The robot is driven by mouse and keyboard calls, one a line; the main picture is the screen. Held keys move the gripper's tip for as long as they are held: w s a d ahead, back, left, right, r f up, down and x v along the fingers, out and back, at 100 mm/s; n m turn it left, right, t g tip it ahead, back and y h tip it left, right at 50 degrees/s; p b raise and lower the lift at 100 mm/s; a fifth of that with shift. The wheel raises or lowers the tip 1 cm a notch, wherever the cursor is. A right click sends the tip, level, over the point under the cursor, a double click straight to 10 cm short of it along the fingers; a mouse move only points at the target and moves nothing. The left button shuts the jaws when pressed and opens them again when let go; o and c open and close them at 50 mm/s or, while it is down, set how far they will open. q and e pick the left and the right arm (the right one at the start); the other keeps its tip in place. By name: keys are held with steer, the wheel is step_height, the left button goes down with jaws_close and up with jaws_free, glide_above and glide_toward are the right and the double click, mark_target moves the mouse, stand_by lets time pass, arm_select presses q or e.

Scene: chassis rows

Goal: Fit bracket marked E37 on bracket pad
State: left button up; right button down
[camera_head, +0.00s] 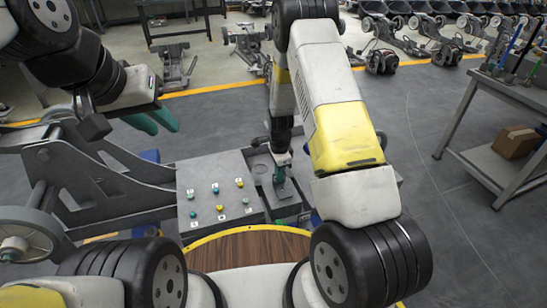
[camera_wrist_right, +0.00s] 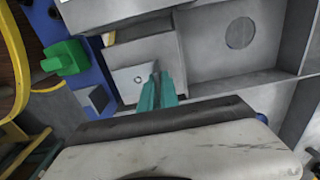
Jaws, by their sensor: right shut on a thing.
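My right gripper (camera_head: 279,180) reaches down into the grey tray beside the knob panel. In the right wrist view its teal fingers (camera_wrist_right: 157,92) are close together, shut on a light grey piece (camera_wrist_right: 136,80) with a small hole, which I take for the bracket. No E37 mark is readable, and the fingers hide part of the piece. I cannot tell whether it touches the tray floor. A bracket pad cannot be made out for certain. My left gripper (camera_head: 160,120) has its teal fingers apart and empty, above the grey frame at the left.
A grey panel (camera_head: 237,207) with several coloured knobs stands left of my right gripper. The tray (camera_wrist_right: 285,82) has raised dividers and a round recess (camera_wrist_right: 240,32). A green block (camera_wrist_right: 65,57) lies beside it. A workbench (camera_head: 510,95) stands at the right; the floor between is clear.

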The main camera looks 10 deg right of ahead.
steer(key=shift+f, duration=0.15)
steer(key=shift+f, duration=0.85)
steer(key=c, duration=1.5)
jaws_free()
steer(key=shift+r, duration=0.15)
step_height(320, 180, up, 8)
steer(key=shift+f, duration=0.25)
